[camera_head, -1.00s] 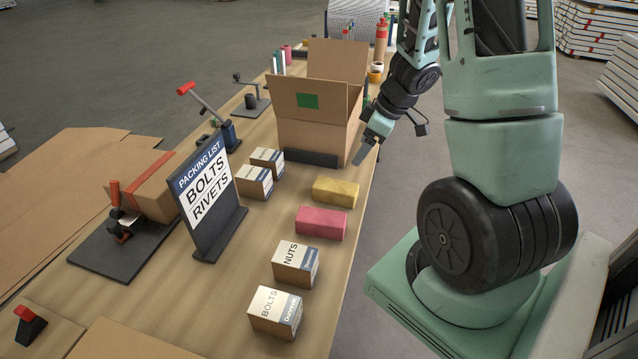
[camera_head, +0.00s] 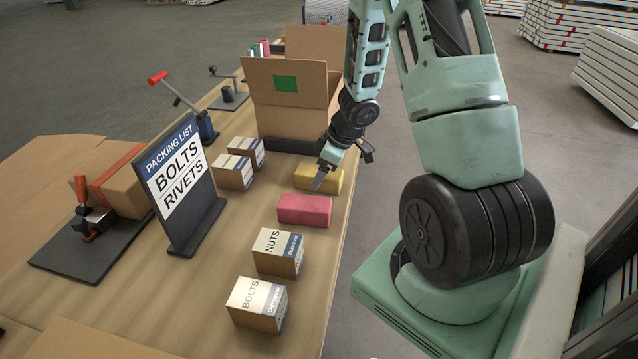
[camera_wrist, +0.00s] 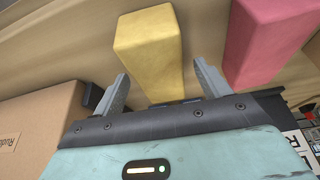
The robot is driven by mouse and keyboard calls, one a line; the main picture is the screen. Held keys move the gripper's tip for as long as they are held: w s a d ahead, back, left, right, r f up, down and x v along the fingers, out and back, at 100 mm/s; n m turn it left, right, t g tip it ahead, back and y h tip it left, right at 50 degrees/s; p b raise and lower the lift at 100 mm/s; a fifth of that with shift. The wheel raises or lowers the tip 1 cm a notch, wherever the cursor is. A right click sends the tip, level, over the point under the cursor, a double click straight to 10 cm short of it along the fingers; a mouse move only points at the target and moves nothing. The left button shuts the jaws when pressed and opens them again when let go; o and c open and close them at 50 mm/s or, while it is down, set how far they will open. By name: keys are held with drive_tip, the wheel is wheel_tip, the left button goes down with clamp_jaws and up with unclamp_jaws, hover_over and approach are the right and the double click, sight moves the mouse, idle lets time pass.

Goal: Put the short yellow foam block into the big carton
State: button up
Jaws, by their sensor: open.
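The short yellow foam block (camera_head: 331,182) lies on the table, partly hidden behind my gripper in the head view. In the wrist view the yellow block (camera_wrist: 149,50) lies ahead of the fingers, its near end roughly between them. My gripper (camera_head: 320,180) is open and empty; in the wrist view its two grey fingers (camera_wrist: 163,88) stand apart. I cannot tell its exact height over the block. The big carton (camera_head: 285,112) stands open behind the block, with raised flaps and a green patch on the front flap.
A pink foam block (camera_head: 304,210) lies close in front of the yellow one and also shows in the wrist view (camera_wrist: 262,40). Small boxes labelled nuts (camera_head: 277,252) and bolts (camera_head: 257,303) stand nearer. A packing list sign (camera_head: 181,180) stands left.

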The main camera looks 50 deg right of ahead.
drive_tip(key=shift+x, duration=1.1)
drive_tip(key=c, duration=1.1)
